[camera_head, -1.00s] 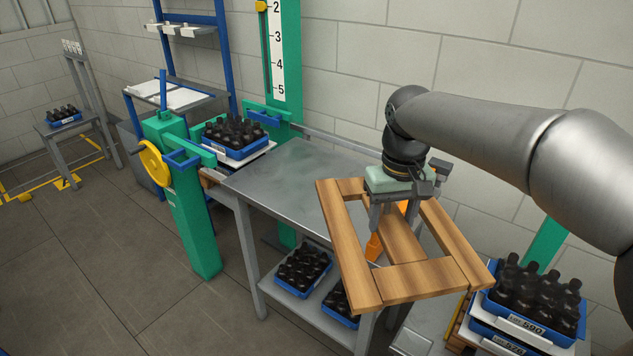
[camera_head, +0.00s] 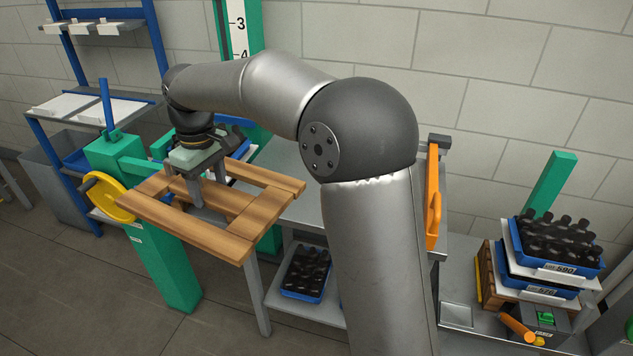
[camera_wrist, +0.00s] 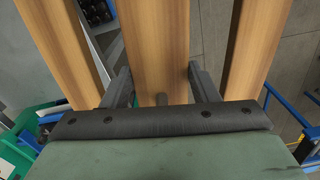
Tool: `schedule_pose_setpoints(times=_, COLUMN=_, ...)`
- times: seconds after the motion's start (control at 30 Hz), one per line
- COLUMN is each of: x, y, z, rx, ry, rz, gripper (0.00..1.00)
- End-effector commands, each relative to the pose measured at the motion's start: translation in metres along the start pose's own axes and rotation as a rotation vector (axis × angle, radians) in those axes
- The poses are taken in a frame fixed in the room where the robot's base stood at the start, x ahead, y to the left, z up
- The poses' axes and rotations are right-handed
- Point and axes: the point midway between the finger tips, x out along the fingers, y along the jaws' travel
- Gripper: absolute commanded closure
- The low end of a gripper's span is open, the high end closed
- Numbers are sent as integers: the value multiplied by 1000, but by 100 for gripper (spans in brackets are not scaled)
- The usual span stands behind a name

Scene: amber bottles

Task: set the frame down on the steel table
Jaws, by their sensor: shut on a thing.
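The wooden frame (camera_head: 232,240) is made of light brown slats and is held up in the air, roughly flat. My gripper (camera_head: 203,192) is shut on its middle slat from above. In the wrist view, the fingers of my gripper (camera_wrist: 160,85) straddle that slat of the frame (camera_wrist: 155,35). The steel table (camera_head: 286,165) is a grey bench, partly hidden behind my arm and the frame. The frame is near the table's left end and appears largely beyond its near left edge. The gap in height between them cannot be told.
A green post (camera_head: 165,265) with a yellow handwheel (camera_head: 108,197) stands close to the frame's left side. A blue crate of bottles (camera_head: 305,272) sits on the lower shelf. Stacked bottle crates (camera_head: 552,245) and an orange tool (camera_head: 433,205) are at the right.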

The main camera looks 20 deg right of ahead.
Motion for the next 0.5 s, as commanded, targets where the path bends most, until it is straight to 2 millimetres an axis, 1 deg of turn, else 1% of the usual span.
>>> schedule_pose_setpoints(times=0.03, x=8, y=33, z=12, rx=5, ry=2, rz=0, gripper=83)
schedule_pose_setpoints(times=0.07, x=11, y=51, z=19, rx=-1, ry=3, rz=-1, gripper=83)
schedule_pose_setpoints(times=0.1, x=15, y=74, z=29, rx=-10, ry=5, rz=-1, gripper=83)
schedule_pose_setpoints(times=0.17, x=21, y=108, z=46, rx=-24, ry=6, rz=-1, gripper=83)
schedule_pose_setpoints(times=0.2, x=25, y=130, z=59, rx=-34, ry=7, rz=0, gripper=83)
schedule_pose_setpoints(times=0.27, x=31, y=161, z=80, rx=-48, ry=7, rz=2, gripper=83)
schedule_pose_setpoints(times=0.3, x=35, y=181, z=95, rx=-58, ry=7, rz=5, gripper=83)
schedule_pose_setpoints(times=0.37, x=40, y=208, z=119, rx=-73, ry=6, rz=6, gripper=83)
schedule_pose_setpoints(times=0.4, x=43, y=224, z=134, rx=-84, ry=6, rz=9, gripper=83)
schedule_pose_setpoints(times=0.5, x=51, y=257, z=169, rx=-107, ry=2, rz=13, gripper=83)
